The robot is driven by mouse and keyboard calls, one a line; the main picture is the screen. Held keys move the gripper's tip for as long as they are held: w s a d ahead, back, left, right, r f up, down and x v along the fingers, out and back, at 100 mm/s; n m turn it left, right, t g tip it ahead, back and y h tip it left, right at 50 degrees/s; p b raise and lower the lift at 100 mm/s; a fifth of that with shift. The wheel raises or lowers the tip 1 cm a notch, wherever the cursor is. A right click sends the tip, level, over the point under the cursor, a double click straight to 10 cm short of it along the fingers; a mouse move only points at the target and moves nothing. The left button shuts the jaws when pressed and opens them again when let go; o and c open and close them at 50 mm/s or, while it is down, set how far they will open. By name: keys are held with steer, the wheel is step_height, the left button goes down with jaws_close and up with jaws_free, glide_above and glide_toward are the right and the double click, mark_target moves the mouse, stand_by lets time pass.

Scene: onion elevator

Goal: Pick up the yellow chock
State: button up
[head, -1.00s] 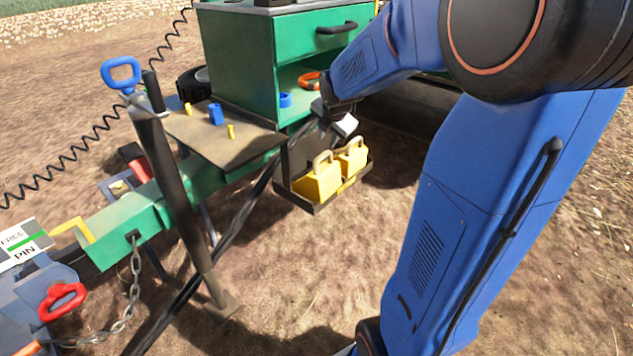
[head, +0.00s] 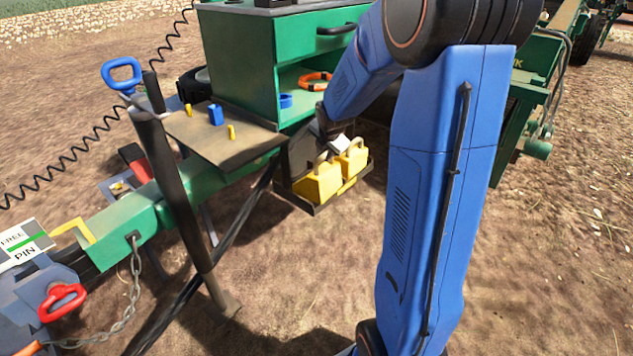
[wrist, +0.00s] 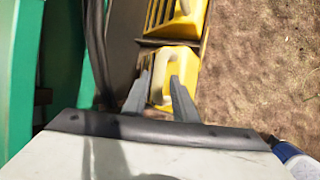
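Two yellow chocks with handles stand side by side in a dark tray (head: 310,205) under the green cabinet. The left chock (head: 319,185) and the right chock (head: 354,160) both show in the head view. In the wrist view, the nearer chock (wrist: 183,58) lies just beyond my fingertips, and the other chock (wrist: 180,22) is at the top edge. My gripper (wrist: 160,78) is open, its two dark fingers apart with the nearer chock's handle showing between and beyond them. In the head view the gripper is small and partly hidden by my arm, just above the chocks.
The green cabinet (head: 265,60) and its side shelf (head: 222,135) stand close beside the tray. A dark post (head: 178,190) and a diagonal dark bar or hose rise left of it. Bare soil (head: 290,270) lies open in front.

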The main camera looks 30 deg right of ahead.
mark_target(324, 155)
steer(key=shift+x, duration=2.3)
steer(key=shift+w, duration=0.1)
steer(key=shift+r, duration=0.1)
steer(key=shift+c, duration=0.5)
jaws_close()
steer(key=shift+d, duration=0.1)
